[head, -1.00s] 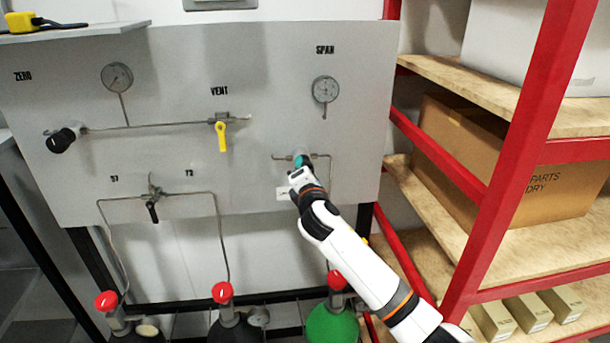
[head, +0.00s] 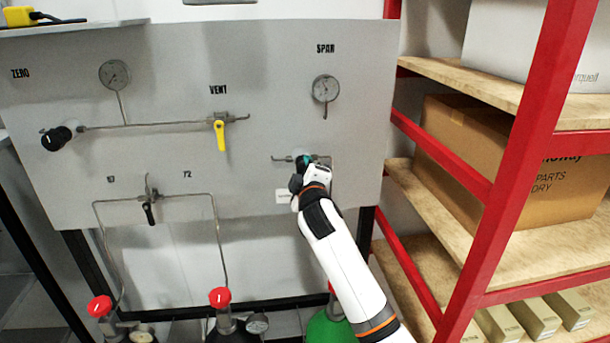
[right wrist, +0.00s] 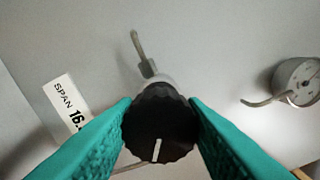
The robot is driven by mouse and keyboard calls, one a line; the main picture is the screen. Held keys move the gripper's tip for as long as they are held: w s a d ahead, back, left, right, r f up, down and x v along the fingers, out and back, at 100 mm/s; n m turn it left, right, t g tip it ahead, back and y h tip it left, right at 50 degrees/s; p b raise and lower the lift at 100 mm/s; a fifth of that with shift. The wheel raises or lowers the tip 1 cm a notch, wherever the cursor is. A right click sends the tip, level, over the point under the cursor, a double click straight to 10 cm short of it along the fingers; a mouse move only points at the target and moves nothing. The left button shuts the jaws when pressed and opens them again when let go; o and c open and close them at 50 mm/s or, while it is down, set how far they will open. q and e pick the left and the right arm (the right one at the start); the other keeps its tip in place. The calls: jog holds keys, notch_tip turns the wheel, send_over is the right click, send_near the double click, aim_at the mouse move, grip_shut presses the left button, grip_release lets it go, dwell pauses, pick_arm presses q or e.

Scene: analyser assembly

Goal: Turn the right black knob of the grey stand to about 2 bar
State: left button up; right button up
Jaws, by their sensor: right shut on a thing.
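The grey stand (head: 270,60) is an upright panel with a SPAN side at right. Its right black knob (right wrist: 160,135) is ribbed, with a white line near the lower edge of its face in the right wrist view. My right gripper (right wrist: 160,108) has its teal fingers on both sides of the knob, shut on it. In the head view my right gripper (head: 305,165) hides most of the knob. The SPAN gauge (head: 325,89) is above it and partly shows in the right wrist view (right wrist: 300,82); its reading is too small to tell. My left gripper is out of view.
A left black knob (head: 57,138), a ZERO gauge (head: 115,75) and a yellow VENT lever (head: 221,135) are on the panel's left. A red-framed shelf (head: 500,180) with boxes stands close at right. Red-capped cylinders (head: 220,298) stand below.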

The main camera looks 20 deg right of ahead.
jog(key=m+b, duration=0.1)
jog(key=m, duration=0.4)
jog(key=shift+f, duration=0.15)
jog(key=shift+m, duration=0.3)
dwell(0.3)
jog(key=o, duration=1)
jog(key=shift+s, duration=0.15)
jog(key=b+v, duration=0.3)
jog(key=v, duration=0.8)
jog(key=shift+s+a, duration=0.15)
jog(key=shift+s, duration=0.25)
